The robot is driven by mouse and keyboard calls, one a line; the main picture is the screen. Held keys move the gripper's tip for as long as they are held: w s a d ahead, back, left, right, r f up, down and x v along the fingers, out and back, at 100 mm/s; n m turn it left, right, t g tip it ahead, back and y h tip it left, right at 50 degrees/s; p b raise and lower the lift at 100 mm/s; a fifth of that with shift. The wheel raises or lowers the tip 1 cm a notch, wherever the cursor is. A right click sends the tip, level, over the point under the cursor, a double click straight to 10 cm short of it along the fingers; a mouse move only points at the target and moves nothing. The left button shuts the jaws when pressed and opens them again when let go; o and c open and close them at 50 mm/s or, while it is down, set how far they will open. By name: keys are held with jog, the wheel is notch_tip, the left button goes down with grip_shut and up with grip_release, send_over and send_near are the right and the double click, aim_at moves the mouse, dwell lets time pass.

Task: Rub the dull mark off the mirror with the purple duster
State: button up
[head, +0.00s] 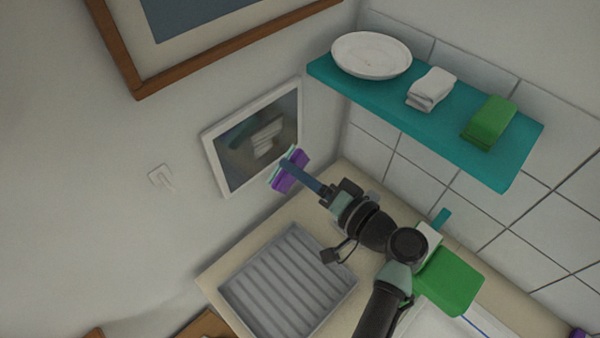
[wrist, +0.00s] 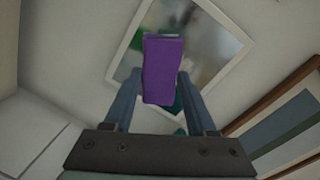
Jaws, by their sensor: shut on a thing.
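The mirror (head: 238,158) hangs on the left wall in a white frame, near the corner. It fills the upper middle of the wrist view (wrist: 205,58). A pale, blurred patch (head: 267,138) shows on its glass; I cannot tell whether it is the dull mark or a reflection. My gripper (head: 300,170) is shut on the purple duster (head: 290,177), in front of the mirror's lower right edge. In the wrist view the duster (wrist: 163,68) sits between the two fingers and hides part of the glass. Whether it touches the mirror cannot be told.
A teal shelf (head: 395,108) at upper right holds a white plate (head: 371,55), a folded white cloth (head: 432,88) and a green block (head: 489,122). A grey ribbed tray (head: 287,283) lies on the counter below. A wood-framed picture (head: 128,72) hangs above; a white hook (head: 161,177) is left.

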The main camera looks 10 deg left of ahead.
jog(key=shift+w+d+r, duration=0.1)
jog(key=shift+r, duration=0.05)
dwell(0.3)
jog(key=b+x, duration=0.1)
jog(key=x, duration=0.1)
jog(key=b+x, duration=0.1)
jog(key=x, duration=0.1)
jog(key=shift+a+r, duration=0.15)
jog(key=shift+a, duration=0.1)
jog(key=shift+w+a+r+b, duration=0.1)
jog(key=shift+w+a+b, duration=0.4)
jog(key=shift+b, duration=0.5)
dwell(4.5)
jog(key=shift+w+d+b, duration=0.3)
jog(key=shift+w+b, duration=0.05)
jog(key=shift+b, duration=0.45)
dwell(0.7)
